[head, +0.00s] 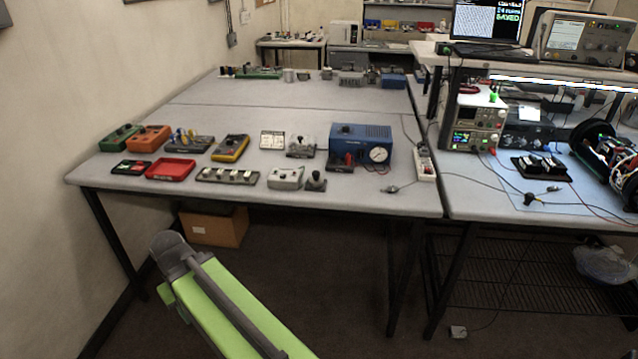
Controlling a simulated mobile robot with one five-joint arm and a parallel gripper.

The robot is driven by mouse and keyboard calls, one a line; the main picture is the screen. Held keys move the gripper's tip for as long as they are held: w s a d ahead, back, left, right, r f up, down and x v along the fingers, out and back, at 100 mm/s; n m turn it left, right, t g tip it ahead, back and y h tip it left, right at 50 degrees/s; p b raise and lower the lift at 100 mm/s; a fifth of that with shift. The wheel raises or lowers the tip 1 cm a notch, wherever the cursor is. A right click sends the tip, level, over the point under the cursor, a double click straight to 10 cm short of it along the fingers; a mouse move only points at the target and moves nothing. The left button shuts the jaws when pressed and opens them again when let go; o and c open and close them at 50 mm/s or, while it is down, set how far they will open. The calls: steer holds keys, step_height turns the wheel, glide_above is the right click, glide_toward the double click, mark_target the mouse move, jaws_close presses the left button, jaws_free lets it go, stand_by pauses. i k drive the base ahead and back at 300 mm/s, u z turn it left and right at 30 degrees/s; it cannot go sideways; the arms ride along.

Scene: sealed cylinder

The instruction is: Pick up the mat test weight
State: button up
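A small dark knobbed piece on a squat base (315,181) stands upright near the front edge of the near grey table. It looks like a weight, but I cannot tell for sure that it is the mat test weight. It stands just right of a light grey box with knobs (286,178). My green arm link with a grey end rises from the bottom of the head view, below and left of the table, apart from everything on it. No gripper fingers show.
The near table (390,200) also holds a blue box with a gauge (360,146), a red tray (171,169), a yellow meter (231,148) and a power strip (425,163). A cardboard box (215,228) sits underneath. A bench with instruments and cables adjoins at right.

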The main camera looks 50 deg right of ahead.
mark_target(316, 181)
steer(key=z, duration=0.05)
steer(key=i, duration=0.9)
steer(key=u, duration=0.05)
